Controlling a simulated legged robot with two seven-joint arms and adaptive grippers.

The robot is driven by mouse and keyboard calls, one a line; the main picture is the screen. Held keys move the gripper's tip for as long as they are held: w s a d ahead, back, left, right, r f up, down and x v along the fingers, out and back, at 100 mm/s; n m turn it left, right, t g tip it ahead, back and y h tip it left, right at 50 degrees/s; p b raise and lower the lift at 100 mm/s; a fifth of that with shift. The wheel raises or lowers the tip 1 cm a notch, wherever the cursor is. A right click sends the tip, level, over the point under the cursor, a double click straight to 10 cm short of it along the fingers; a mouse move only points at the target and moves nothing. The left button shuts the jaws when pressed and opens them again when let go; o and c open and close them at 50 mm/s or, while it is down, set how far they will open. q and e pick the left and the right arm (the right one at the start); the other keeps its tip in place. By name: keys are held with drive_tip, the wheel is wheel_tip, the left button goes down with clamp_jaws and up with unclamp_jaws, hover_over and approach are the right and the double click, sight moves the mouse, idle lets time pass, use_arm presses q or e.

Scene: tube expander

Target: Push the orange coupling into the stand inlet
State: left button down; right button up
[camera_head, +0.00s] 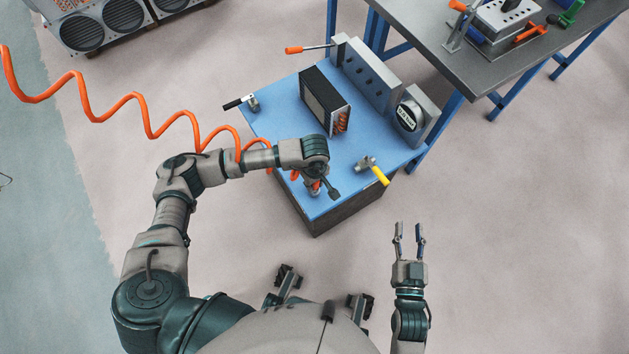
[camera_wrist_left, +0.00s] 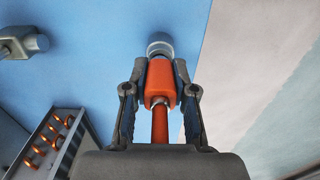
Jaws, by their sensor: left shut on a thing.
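The orange coupling (camera_wrist_left: 158,82) sits between the two fingers of my left gripper (camera_wrist_left: 160,70), which is shut on it. An orange hose runs back from the coupling toward my wrist. The stand inlet (camera_wrist_left: 160,44), a round grey metal fitting on the blue stand (camera_wrist_left: 95,50), lies straight beyond the coupling's front end. The front end meets the inlet in this view; I cannot tell how deep it sits. In the head view my left gripper (camera_head: 318,183) is at the stand's near corner, and my arm partly hides the coupling. My right gripper (camera_head: 408,232) is open and empty, away from the stand.
On the blue stand top (camera_head: 285,120) are a black box with copper coils (camera_head: 325,100), a grey panel (camera_head: 368,75), a yellow-handled valve (camera_head: 372,167) and a black-handled valve (camera_head: 248,102). A coiled orange hose (camera_head: 130,98) hangs at left. A grey workbench (camera_head: 440,50) stands at right.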

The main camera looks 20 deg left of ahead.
use_arm(q)
drive_tip(key=shift+f, duration=0.2)
drive_tip(key=shift+c, duration=0.3)
unclamp_jaws()
idle(0.5)
drive_tip(key=shift+o, duration=0.3)
